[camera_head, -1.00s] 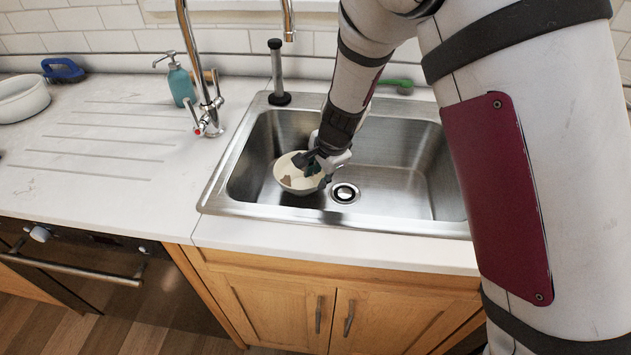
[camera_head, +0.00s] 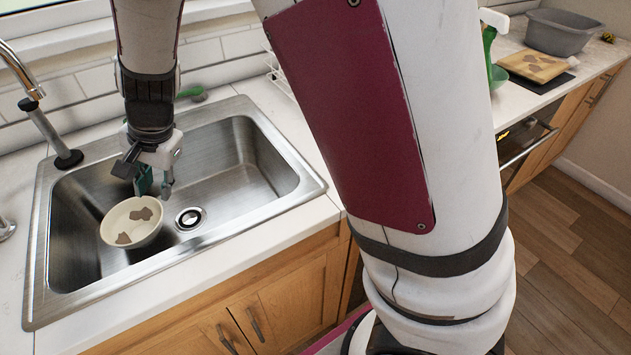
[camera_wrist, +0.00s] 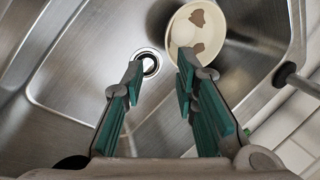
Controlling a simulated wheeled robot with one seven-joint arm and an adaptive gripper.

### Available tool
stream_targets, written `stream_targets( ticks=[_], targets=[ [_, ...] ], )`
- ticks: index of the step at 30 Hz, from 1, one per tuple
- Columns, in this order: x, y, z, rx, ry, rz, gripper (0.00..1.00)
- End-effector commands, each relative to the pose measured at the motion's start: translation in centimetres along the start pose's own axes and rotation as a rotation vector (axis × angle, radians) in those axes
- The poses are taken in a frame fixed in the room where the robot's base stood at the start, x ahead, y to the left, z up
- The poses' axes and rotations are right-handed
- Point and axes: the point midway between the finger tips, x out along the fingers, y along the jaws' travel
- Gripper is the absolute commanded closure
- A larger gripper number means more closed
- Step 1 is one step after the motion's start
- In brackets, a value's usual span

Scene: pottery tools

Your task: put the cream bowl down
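The cream bowl (camera_head: 118,232) sits upright on the floor of the steel sink, left of the drain, with brown patches inside it. In the wrist view the bowl (camera_wrist: 228,32) lies beyond the fingertips, at the upper right. My gripper (camera_head: 154,188) is above the sink, just behind and above the bowl. In the wrist view my gripper (camera_wrist: 158,72) has its two green-padded fingers apart with nothing between them. The bowl looks clear of both fingers, though one fingertip overlaps its near rim in the wrist view.
The sink (camera_head: 245,195) has raised walls around my gripper. The drain (camera_head: 189,218) is right of the bowl. A black-based post (camera_head: 68,159) and a tap (camera_head: 25,90) stand at the left. A grey tub (camera_head: 562,32) and a board (camera_head: 538,66) are on the far right counter.

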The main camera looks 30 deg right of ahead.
Motion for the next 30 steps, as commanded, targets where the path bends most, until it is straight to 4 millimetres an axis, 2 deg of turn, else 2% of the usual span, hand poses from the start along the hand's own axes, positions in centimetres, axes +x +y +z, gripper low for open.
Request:
stream_targets(
  ticks=[1,6,11,15,19,24,27,30],
  targets=[
    [-2.7,0.8,-0.1,-0.038,-0.009,-0.016,0.73],
    [-9.7,4.9,0.7,-0.206,-0.029,-0.028,0.73],
    [-15.1,9.6,1.9,-0.371,-0.015,-0.017,0.73],
    [-18.9,14.3,3.2,-0.513,0.02,0.017,0.73],
    [-21.5,18.9,4.5,-0.634,0.063,0.074,0.73],
    [-23.4,24.0,6.0,-0.749,0.11,0.165,0.73],
    [-23.9,25.9,6.5,-0.788,0.126,0.206,0.73],
    [-24.1,26.9,6.8,-0.807,0.134,0.231,0.73]
  ],
)
